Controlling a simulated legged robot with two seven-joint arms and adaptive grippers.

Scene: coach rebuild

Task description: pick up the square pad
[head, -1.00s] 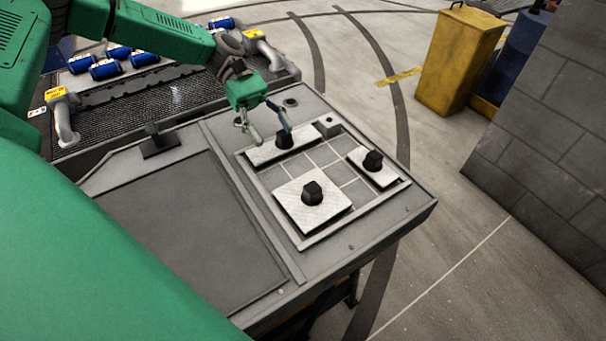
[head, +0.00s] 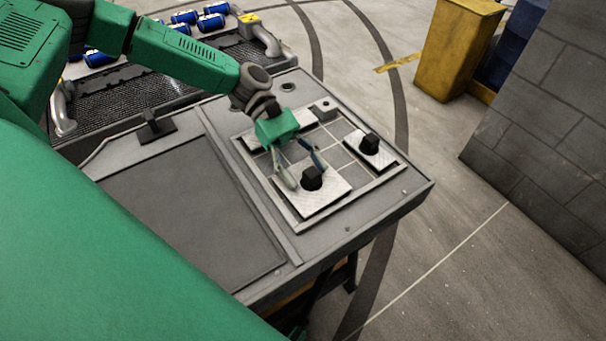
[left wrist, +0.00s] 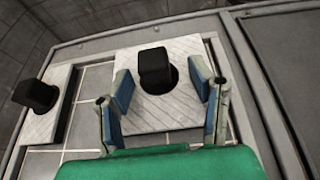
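The square pad (head: 328,195) is a pale, light-grey plate with a black knob (head: 312,178) in the near left corner of a framed tray (head: 301,223). The pad also shows in the left wrist view (left wrist: 187,116), its knob (left wrist: 154,70) between and beyond the fingertips. My left gripper (head: 304,177) is open and empty, above the pad, with its fingers on either side of the knob. I cannot tell whether they touch it. My right gripper is not in view.
A narrow pad with a knob (head: 370,145) lies at the tray's right. A long pad (head: 252,141) lies at the back, partly hidden by my gripper. A dark flat panel (head: 190,215) lies left of the tray.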

